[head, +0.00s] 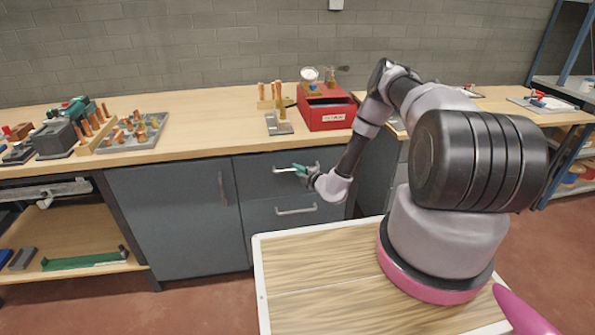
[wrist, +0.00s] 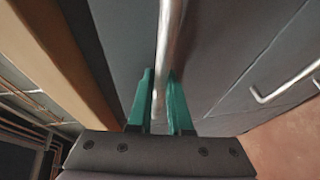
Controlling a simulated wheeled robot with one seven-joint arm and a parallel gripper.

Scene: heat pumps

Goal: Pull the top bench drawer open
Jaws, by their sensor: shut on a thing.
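The top bench drawer (head: 258,168) is a dark grey front just under the wooden benchtop, and it looks closed. Its metal bar handle (head: 284,170) also shows in the wrist view (wrist: 171,40), running between the two green fingers. My gripper (head: 299,169) is at the right part of this handle, shut on it. In the wrist view my gripper (wrist: 160,95) has one finger on each side of the bar. The fingers and my wrist hide the right end of the handle in the head view.
A lower drawer with its own bar handle (head: 296,210) is below. A grey cupboard door (head: 165,210) stands to the left. A red box (head: 326,112) and tools sit on the benchtop (head: 200,105). Reddish floor (head: 205,300) lies in front.

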